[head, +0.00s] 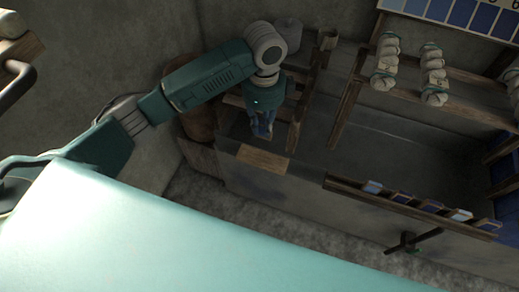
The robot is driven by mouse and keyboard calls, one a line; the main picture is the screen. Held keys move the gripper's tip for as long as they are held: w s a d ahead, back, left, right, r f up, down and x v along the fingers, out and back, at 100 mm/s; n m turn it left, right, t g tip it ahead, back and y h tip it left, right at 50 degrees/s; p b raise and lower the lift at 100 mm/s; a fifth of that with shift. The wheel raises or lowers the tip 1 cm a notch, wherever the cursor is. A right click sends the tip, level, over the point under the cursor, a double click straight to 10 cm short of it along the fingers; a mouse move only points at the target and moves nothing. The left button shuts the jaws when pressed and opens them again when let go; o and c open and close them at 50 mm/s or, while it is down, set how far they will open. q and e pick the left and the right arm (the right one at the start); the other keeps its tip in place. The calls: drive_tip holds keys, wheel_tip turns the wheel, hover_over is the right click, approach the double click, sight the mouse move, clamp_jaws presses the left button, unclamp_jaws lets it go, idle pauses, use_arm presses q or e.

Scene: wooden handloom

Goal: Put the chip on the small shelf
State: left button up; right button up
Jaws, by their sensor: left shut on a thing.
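My left arm reaches in from the left, and its gripper (263,131) points down near the back left of the grey vat. It is shut on a small blue piece, seemingly the chip, mostly hidden by the fingers. Just below it in the picture, a small bare wooden board (262,160) lies on the vat's front rim; it looks like the small shelf. The gripper appears above and behind this board, apart from it. My right gripper is not in view.
A narrow wooden rack (345,187) along the rim to the right holds several blue and pale chips. Wooden rails cross the vat, with pale yarn skeins (433,76) hanging on them. A blue shade chart (461,14) is at the top right.

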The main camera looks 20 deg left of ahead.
use_arm(q)
wheel_tip(320, 180, down, 13)
drive_tip(key=shift+a+r, duration=0.1)
drive_tip(key=shift+a, duration=0.05)
drive_tip(key=shift+f, duration=0.2)
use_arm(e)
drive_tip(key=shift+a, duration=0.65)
use_arm(q)
drive_tip(key=shift+f, duration=0.1)
drive_tip(key=o, duration=1)
drive_tip(key=shift+c, duration=0.2)
